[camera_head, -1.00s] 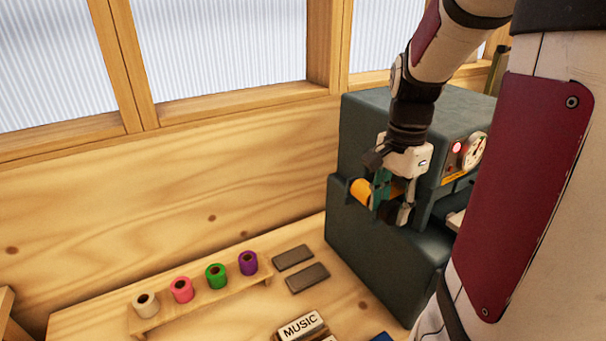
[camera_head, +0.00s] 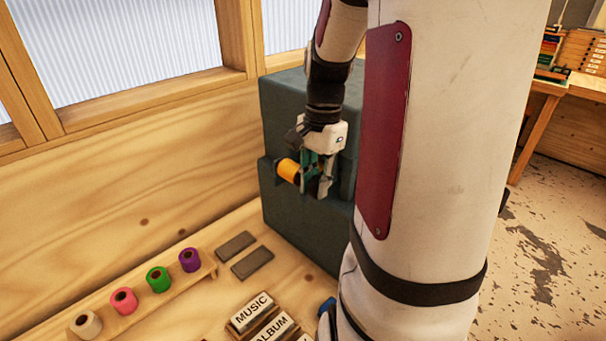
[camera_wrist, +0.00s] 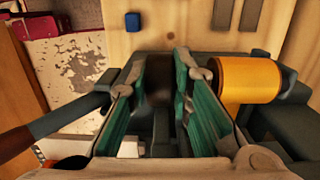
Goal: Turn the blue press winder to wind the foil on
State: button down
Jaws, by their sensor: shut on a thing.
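The dark grey-green press (camera_head: 300,100) stands against the wooden wall. An orange foil roll (camera_head: 288,171) sits at its front and also shows in the wrist view (camera_wrist: 247,80). My gripper (camera_head: 318,190) points down right beside the roll. In the wrist view its green-padded fingers (camera_wrist: 156,100) are shut on a dark part (camera_wrist: 158,90), which looks like the winder. Its blue colour does not show. The roll lies outside the right finger. My arm hides the right side of the press in the head view.
A wooden rack holds white (camera_head: 86,324), pink (camera_head: 123,300), green (camera_head: 158,279) and purple (camera_head: 189,260) rolls. Two grey bars (camera_head: 252,264) lie beside it. Labelled blocks (camera_head: 252,312) and a small blue piece (camera_head: 328,305) lie nearer. A desk (camera_head: 570,85) stands far right.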

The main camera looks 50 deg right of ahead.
jog(key=shift+s+d+r+y+p, duration=0.1)
jog(key=shift+s+d+y+p, duration=0.1)
jog(key=shift+y+p, duration=0.85)
jog(key=shift+w+y+p, duration=0.15)
jog(key=shift+y+p, duration=0.3)
jog(key=shift+y, duration=0.2)
jog(key=c, duration=1.4)
grip_release()
jog(key=shift+c, duration=0.2)
notch_tip(320, 180, up, 10)
jog(key=shift+f, duration=0.1)
